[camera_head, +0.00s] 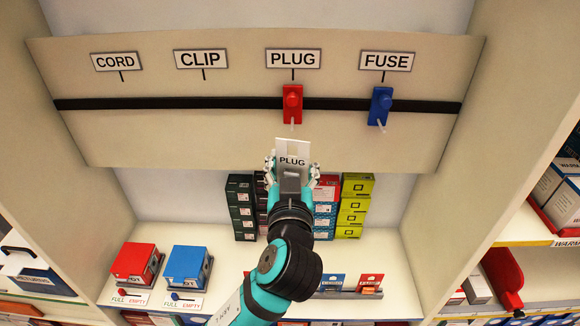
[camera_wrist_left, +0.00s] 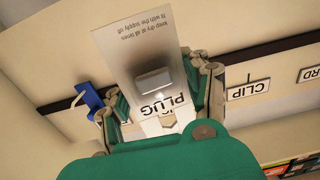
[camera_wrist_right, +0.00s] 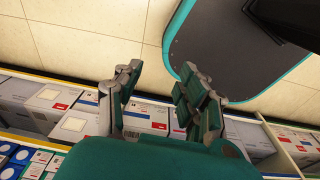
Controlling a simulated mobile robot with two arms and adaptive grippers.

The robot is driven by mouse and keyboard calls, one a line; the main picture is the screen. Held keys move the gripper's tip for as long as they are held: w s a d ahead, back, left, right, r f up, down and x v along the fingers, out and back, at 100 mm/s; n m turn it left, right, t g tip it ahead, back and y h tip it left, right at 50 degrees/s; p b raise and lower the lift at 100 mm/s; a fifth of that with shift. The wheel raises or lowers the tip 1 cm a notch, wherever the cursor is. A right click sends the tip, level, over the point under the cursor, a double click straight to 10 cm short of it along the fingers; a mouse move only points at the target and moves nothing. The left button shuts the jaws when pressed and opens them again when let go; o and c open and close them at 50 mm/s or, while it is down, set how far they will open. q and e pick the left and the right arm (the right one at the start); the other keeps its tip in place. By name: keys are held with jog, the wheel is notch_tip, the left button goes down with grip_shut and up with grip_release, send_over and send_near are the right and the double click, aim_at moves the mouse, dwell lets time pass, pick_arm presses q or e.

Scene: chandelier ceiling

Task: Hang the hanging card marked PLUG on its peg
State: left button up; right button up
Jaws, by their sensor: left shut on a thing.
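My left gripper (camera_head: 291,172) is shut on the white hanging card marked PLUG (camera_head: 293,149) and holds it upright, below the red peg (camera_head: 292,101) under the PLUG sign (camera_head: 293,58). The card and the red peg are apart in the head view. In the left wrist view the card (camera_wrist_left: 135,45) lies between the fingers of the left gripper (camera_wrist_left: 160,90), with small print at its far end and PLUG near the palm. The red peg is hidden there. My right gripper (camera_wrist_right: 157,90) is open and empty in the right wrist view, above the floor and shelf boxes.
A blue peg (camera_head: 380,105) sits under the FUSE sign (camera_head: 386,61) on the black rail (camera_head: 220,103). Stacked boxes (camera_head: 354,205) stand behind the left gripper. A red box (camera_head: 137,263) and a blue box (camera_head: 187,267) stand on the lower shelf.

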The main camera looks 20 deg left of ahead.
pick_arm(q)
jog(key=shift+w+d, duration=0.1)
jog(key=shift+w, duration=0.4)
jog(key=shift+w+a, duration=0.2)
jog(key=shift+w, duration=0.1)
jog(key=shift+w+a+f, duration=0.1)
jog(key=shift+w+a, duration=0.2)
jog(key=shift+w, duration=0.15)
jog(key=shift+w+a, duration=0.1)
jog(key=shift+w, duration=0.6)
jog(key=shift+c, duration=0.2)
jog(key=shift+x, duration=2.3)
jog(key=shift+w+a+f+b, duration=0.15)
jog(key=shift+w+f+b, duration=0.5)
jog(key=shift+b, duration=0.1)
pick_arm(e)
jog(key=shift+d+f, duration=0.1)
jog(key=shift+f, duration=0.7)
pick_arm(q)
jog(key=shift+c, duration=0.2)
pick_arm(e)
jog(key=shift+a, duration=0.35)
